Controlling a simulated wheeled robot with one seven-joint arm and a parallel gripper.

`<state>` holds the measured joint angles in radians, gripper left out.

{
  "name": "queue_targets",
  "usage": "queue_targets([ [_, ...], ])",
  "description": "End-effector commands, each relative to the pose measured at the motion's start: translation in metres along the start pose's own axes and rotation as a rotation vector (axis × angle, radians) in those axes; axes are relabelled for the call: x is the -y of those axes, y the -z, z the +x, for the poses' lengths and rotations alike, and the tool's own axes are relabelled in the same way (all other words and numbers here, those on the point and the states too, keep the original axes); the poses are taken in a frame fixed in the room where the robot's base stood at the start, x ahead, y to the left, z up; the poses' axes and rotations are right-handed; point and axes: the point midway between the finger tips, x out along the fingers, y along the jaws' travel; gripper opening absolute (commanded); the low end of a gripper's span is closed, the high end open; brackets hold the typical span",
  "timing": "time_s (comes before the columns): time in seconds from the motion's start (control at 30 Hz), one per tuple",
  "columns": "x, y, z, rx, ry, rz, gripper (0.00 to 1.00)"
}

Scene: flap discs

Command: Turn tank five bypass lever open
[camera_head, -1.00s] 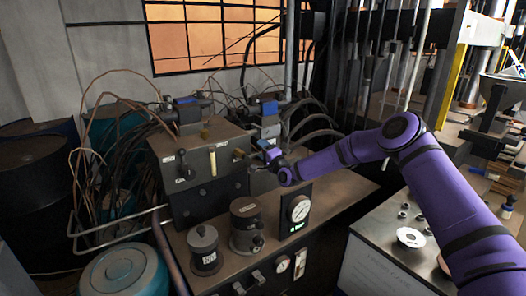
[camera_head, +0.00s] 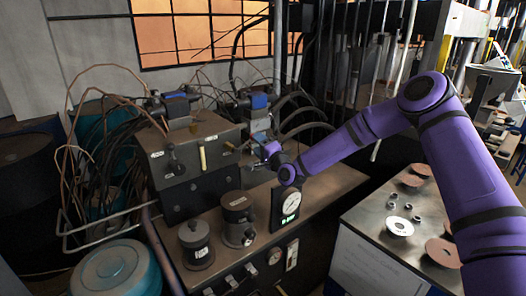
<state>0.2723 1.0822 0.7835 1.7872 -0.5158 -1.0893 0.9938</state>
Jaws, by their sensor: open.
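A dark control box (camera_head: 195,165) stands on the bench, with small labels too small to read. On its front are a black lever (camera_head: 174,162), upright at the left, and a pale upright handle (camera_head: 202,158) in the middle. A small brownish knob or lever (camera_head: 230,146) sits at the right end of the front. I cannot tell which of these is the tank five bypass lever. My gripper (camera_head: 254,162) is open just right of the box, near the right-hand knob. Its fingers are small and dark, and I see no contact.
Cables and hoses crowd behind and left. A metal table (camera_head: 370,212) with several discs stands right.

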Motion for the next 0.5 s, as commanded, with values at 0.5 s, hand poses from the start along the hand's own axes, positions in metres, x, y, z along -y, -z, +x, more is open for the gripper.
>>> queue_targets([
  [0.5,0.017,-0.017,-0.046,-0.001,0.0,0.001,0.58],
])
